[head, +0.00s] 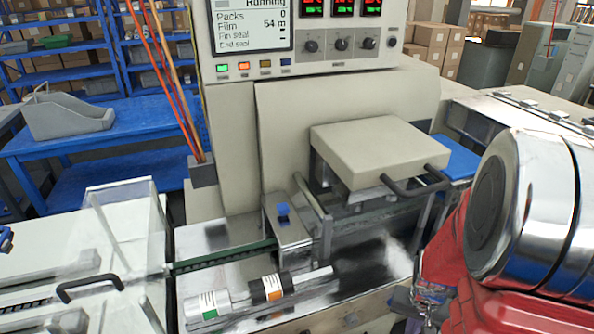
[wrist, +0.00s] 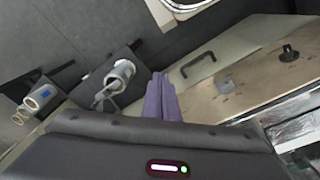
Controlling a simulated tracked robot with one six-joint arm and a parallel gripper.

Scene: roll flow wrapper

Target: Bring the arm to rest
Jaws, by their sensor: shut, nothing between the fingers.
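My gripper (wrist: 161,80) shows in the wrist view as two purple fingers lying together, shut with nothing between them. My arm's chrome and red links (head: 535,200) fill the right side of the head view, in front of the wrapper's right part. In the head view the gripper end is low at the right and mostly hidden or cut off. The flow wrapper (head: 225,110) stands in the middle, its screen (head: 250,27) reading Running, Packs 0, Film 54 m.
Two labelled cylinders (head: 205,307) (head: 268,290) lie at the wrapper's front. A beige block with a black handle (head: 375,150) juts out near my arm. A clear cover (head: 95,265) is at the left. The wrist view shows ring-ended cylinders (wrist: 118,76) and a handled panel (wrist: 225,58).

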